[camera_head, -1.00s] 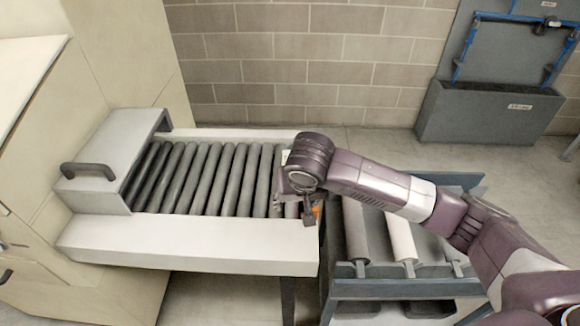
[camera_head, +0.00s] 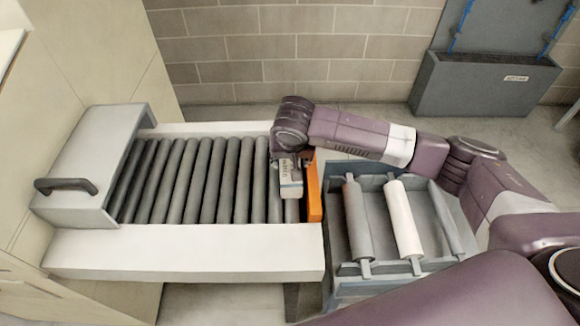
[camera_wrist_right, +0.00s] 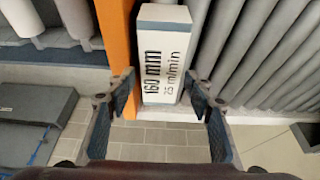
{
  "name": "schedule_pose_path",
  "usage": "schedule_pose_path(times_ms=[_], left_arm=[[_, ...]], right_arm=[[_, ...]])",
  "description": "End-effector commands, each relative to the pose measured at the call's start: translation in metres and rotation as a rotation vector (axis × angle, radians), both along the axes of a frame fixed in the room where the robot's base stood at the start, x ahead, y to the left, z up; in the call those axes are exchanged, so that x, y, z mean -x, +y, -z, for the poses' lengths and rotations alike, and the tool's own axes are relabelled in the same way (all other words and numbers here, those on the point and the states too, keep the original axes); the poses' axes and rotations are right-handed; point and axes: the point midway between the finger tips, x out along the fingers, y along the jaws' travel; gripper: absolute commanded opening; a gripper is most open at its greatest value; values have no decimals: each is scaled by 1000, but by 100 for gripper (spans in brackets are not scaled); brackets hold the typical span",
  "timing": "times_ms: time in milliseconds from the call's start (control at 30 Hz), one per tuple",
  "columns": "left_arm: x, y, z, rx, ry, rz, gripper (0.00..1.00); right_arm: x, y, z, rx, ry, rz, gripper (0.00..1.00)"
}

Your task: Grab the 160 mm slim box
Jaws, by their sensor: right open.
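The slim box (camera_head: 291,178) is white with a grey band and dark lettering. It rests at the right end of the roller conveyor (camera_head: 180,252), beside the orange stop (camera_head: 315,187). In the right wrist view the box (camera_wrist_right: 165,50) shows the print "160 mm" and "18 m/min". My right gripper (camera_wrist_right: 163,92) is open, with one finger on each side of the near part of the box and gaps showing. In the head view my right wrist hides the fingers and the far end of the box. My left gripper is not in view.
The orange stop (camera_wrist_right: 116,45) stands close to the box on one side; grey rollers (camera_wrist_right: 262,45) lie on the other. A grey rack (camera_head: 382,275) with loose rollers stands right of the conveyor. A hood with a black handle (camera_head: 62,185) covers the conveyor's left end.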

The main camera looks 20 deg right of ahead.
Motion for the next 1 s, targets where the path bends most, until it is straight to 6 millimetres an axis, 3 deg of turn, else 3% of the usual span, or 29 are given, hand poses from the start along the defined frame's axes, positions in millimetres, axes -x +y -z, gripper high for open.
schedule_pose_path(times_ms=[200,367,467,833,1000], left_arm=[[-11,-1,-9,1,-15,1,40],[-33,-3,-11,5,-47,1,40],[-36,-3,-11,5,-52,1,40],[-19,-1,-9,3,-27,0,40],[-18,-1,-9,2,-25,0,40]], right_arm=[[-11,-2,21,0,0,-1,48],[-12,-2,26,0,-1,-2,48],[-12,-2,26,0,-1,-2,48],[-12,-2,25,0,-1,-1,9],[-13,-2,24,-1,-3,-2,9]])
